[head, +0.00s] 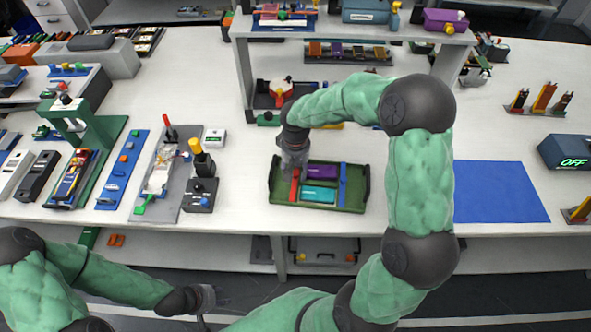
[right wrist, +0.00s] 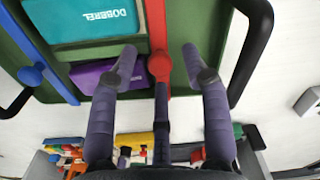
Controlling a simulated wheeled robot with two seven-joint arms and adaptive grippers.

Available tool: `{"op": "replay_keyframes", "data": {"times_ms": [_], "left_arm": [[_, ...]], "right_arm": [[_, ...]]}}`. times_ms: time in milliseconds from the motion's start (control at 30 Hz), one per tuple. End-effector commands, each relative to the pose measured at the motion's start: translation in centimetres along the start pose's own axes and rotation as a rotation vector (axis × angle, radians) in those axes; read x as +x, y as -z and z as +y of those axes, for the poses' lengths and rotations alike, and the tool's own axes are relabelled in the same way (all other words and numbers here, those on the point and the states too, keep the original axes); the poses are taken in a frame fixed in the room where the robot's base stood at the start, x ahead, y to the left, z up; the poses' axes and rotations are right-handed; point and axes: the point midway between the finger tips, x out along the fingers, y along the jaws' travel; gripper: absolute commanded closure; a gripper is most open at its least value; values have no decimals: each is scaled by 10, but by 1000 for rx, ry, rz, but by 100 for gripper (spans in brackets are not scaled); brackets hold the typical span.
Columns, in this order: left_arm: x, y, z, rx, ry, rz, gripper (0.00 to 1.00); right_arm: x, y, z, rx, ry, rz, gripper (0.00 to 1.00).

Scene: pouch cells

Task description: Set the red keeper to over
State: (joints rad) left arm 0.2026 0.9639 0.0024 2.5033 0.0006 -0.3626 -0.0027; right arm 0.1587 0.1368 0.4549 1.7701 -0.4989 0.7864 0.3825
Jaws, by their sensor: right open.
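The red keeper (head: 294,186) is a narrow red bar on the left side of the green tray (head: 350,209). It lies beside a purple pouch (head: 320,172) and a teal pouch (head: 319,193), not across them. In the right wrist view the red keeper (right wrist: 157,28) has a round red knob. My right gripper (right wrist: 160,52) is open, pointing down, with one finger on each side of the bar near the knob. Contact cannot be told. My right gripper (head: 293,165) hides the keeper's far end in the head view. My left gripper (head: 207,298) is low, before the table; its jaws are unclear.
A blue bar (head: 342,185) lies on the tray's right side. Black handles (head: 367,181) stand at both tray ends. A shelf (head: 350,40) stands behind. A black box with a yellow knob (head: 201,195) is left of the tray. A blue mat (head: 500,191) at right is bare.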

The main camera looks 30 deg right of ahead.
Motion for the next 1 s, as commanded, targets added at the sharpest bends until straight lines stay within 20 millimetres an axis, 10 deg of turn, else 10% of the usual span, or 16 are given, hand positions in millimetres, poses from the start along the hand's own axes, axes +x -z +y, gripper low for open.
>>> {"op": "replay_keyframes", "data": {"times_ms": [133, 300, 1000], "left_arm": [[0, 0, 0, 0, 0, 0, 60], [0, 0, 0, 0, 0, 0, 60], [-5, 0, 2, 0, 0, 0, 60]], "right_arm": [[0, 0, 0, 0, 0, 0, 55], [0, 0, 0, 0, 0, -1, 100], [0, -16, 30, 0, 0, -1, 100]]}}
